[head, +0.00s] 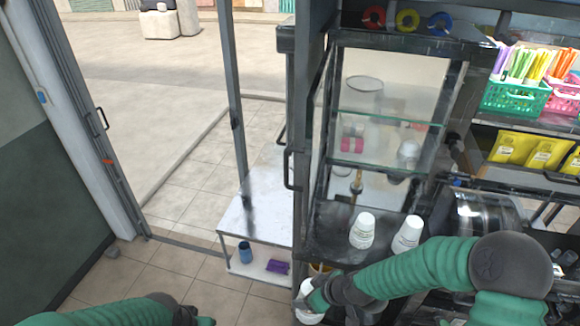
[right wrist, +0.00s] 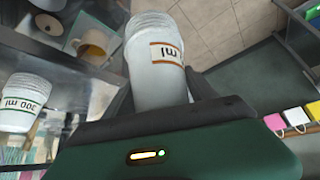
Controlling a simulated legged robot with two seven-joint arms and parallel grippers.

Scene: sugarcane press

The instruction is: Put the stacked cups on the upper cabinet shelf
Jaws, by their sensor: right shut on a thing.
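My right gripper (head: 312,300) is shut on a white stack of cups (head: 306,288), low at the cabinet's front left corner. In the right wrist view the held stack (right wrist: 156,65) sits between the fingers, with printed "ml" lettering. Two more white cup stacks, one left (head: 362,230) and one right (head: 408,234), stand upright on the cabinet's dark lower surface. One loose stack also shows in the right wrist view (right wrist: 24,102). The glass upper shelf (head: 388,119) is above them. My left gripper (head: 186,313) is at the bottom edge, mostly cut off; its fingers are not clear.
A tan mug (right wrist: 96,44) is near the held stack. A white side table (head: 250,222) with a blue cup (head: 245,252) and purple item (head: 277,267) stands left of the cabinet. Floor at left is clear.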

